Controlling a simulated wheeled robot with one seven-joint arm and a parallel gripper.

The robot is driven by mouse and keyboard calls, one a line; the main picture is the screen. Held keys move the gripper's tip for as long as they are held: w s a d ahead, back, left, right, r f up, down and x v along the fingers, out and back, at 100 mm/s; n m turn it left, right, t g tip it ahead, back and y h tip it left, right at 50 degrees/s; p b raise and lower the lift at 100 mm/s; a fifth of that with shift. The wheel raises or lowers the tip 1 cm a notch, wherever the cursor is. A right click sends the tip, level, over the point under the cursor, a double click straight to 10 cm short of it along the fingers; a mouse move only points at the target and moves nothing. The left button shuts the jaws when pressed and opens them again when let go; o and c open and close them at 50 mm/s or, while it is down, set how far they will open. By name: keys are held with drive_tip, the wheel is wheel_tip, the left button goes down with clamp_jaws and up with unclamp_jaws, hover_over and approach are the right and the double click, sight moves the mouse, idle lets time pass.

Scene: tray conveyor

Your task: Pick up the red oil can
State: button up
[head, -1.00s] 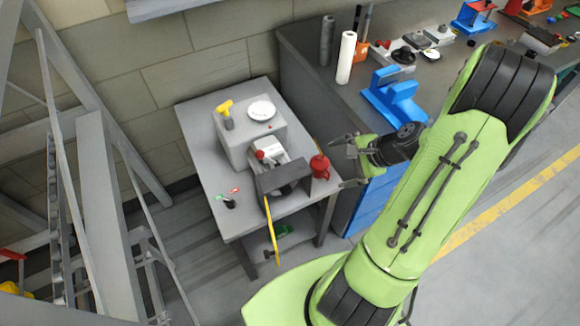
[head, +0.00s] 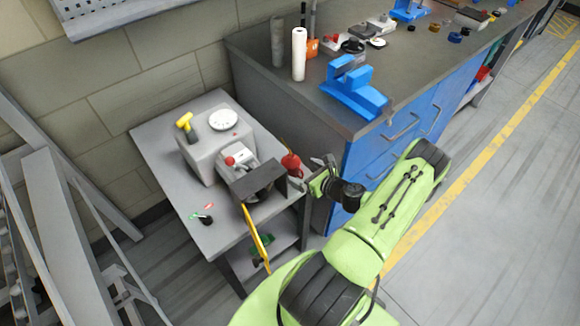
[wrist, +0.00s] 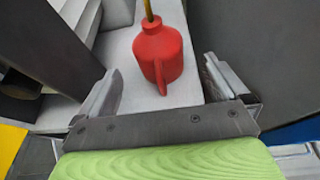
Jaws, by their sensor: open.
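The red oil can (head: 291,164) stands upright at the right edge of the small grey table (head: 158,131). In the wrist view the red oil can (wrist: 158,52) is a rounded red body with a thin yellowish spout and a handle facing me. My gripper (head: 307,178) is beside the can on its right in the head view. In the wrist view my gripper (wrist: 162,85) is open, with one finger on each side and the can ahead between them.
A grey machine block with a dark plate (head: 257,181) stands left of the can. A yellow bar (head: 256,235) leans at the table's front. The workbench (head: 305,92) with blue drawers stands behind and right, holding a white roll (head: 299,54) and a blue vise (head: 353,90).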

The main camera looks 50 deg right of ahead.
sight(298, 169)
drive_tip(key=b+x, duration=0.1)
drive_tip(key=x, duration=0.4)
drive_tip(key=shift+w+f, duration=0.15)
drive_tip(key=shift+w, duration=0.15)
drive_tip(key=c, duration=1.2)
